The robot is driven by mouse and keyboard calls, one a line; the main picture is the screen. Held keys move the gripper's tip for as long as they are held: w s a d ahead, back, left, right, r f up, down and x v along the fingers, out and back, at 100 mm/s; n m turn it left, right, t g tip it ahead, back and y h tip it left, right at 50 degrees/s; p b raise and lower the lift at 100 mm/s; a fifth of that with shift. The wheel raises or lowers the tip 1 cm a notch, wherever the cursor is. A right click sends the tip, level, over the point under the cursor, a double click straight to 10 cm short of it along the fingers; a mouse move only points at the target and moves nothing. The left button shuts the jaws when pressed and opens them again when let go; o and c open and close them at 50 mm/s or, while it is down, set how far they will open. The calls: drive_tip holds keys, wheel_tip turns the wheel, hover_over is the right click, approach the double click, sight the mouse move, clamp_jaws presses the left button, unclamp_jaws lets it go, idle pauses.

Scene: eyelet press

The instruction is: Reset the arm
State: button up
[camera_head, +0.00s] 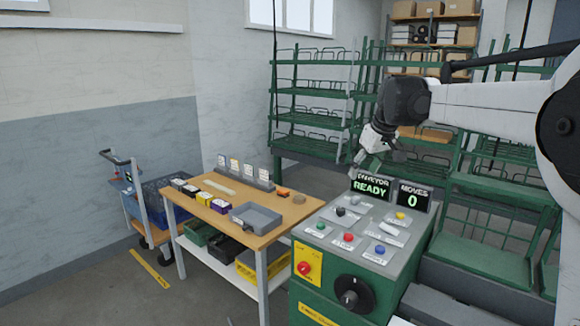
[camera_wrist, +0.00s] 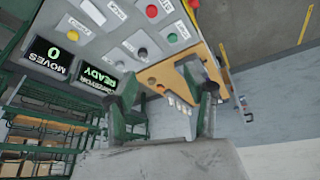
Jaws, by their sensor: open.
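My arm (camera_head: 480,104) reaches in from the right in the head view and is bent at a dark joint. My gripper (camera_head: 366,160) hangs from it, just above and behind the control console (camera_head: 310,230). In the wrist view my gripper (camera_wrist: 168,95) shows two fingers spread apart with nothing between them. The console's displays read "CONVEYOR READY" (camera_head: 370,187) and "MOVES 0" (camera_head: 413,198). Whether the fingertips touch the display frame cannot be told from the head view.
A wooden table (camera_head: 262,239) with a grey tray (camera_head: 256,217) and several small boxes stands left of the console. A blue-crate trolley (camera_head: 160,200) stands further left. Green racks (camera_head: 310,105) stand behind. Floor at the lower left is mostly clear.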

drive_tip(key=s+a+f+m+t+h, duration=0.1)
drive_tip(key=s+f+m, duration=0.15)
drive_tip(key=s, duration=1.35)
drive_tip(key=s+f+m+t, duration=0.1)
drive_tip(key=s+f, duration=0.2)
drive_tip(key=s, duration=1.4)
drive_tip(key=s+f+m, duration=0.1)
drive_tip(key=s+f, duration=0.7)
drive_tip(key=s, duration=0.1)
drive_tip(key=shift+s+t+h, duration=0.15)
drive_tip(key=shift+t+h, duration=0.15)
drive_tip(key=shift+h, duration=0.1)
